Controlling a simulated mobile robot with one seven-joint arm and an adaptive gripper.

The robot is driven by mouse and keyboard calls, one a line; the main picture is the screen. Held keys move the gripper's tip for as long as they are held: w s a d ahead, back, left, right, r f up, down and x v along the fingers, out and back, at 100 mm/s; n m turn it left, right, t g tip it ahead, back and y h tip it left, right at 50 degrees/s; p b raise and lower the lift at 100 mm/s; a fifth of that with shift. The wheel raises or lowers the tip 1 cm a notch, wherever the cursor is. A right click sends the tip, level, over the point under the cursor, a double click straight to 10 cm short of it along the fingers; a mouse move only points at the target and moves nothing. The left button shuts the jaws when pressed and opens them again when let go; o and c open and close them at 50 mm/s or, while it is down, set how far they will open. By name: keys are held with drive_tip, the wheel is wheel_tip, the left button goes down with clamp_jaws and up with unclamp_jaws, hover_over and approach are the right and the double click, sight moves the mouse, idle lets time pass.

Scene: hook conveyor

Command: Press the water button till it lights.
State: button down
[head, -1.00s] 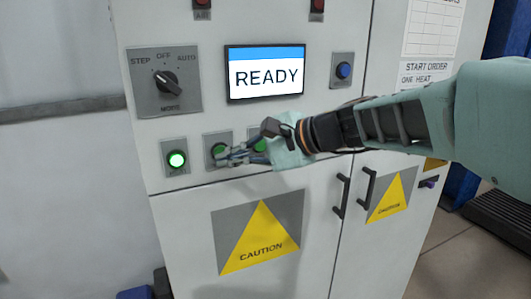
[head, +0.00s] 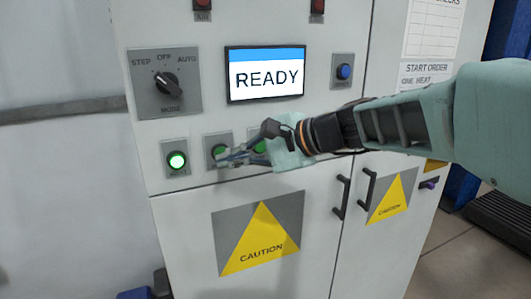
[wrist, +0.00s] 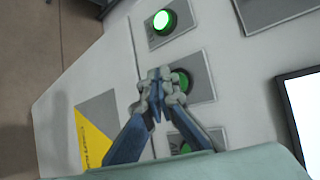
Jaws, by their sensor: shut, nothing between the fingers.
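A row of green buttons sits on the cabinet front; their labels are too small to read, so I cannot tell which is marked water. The left button (head: 177,160) glows bright; it also shows lit in the wrist view (wrist: 165,21). The middle button (head: 218,150) is darker and looks unlit; it also shows in the wrist view (wrist: 181,84). The right button (head: 259,142) is partly hidden behind my gripper. My gripper (head: 224,160) is shut and empty, its fingertips at the middle button's lower edge in the head view. I cannot tell whether they touch it.
A mode knob (head: 167,85), a screen reading READY (head: 265,74) and a blue button (head: 344,71) sit above the row. Two black door handles (head: 342,197) and a yellow caution sign (head: 260,240) are below.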

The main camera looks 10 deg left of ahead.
idle(0.4)
drive_tip(key=shift+w+a, duration=0.2)
drive_tip(key=shift+w, duration=0.2)
drive_tip(key=shift+w+a+b, duration=0.25)
drive_tip(key=shift+w+b, duration=0.1)
drive_tip(key=shift+w, duration=0.05)
idle(0.6)
idle(0.4)
drive_tip(key=shift+s+d+b, duration=0.3)
drive_tip(key=shift+s+d, duration=0.15)
drive_tip(key=shift+s, duration=0.3)
drive_tip(key=s+d, duration=0.1)
drive_tip(key=s, duration=0.2)
drive_tip(key=s+d+b, duration=0.1)
drive_tip(key=shift+s+d, duration=0.15)
drive_tip(key=shift+d, duration=0.15)
drive_tip(key=shift+d, duration=0.1)
idle(0.3)
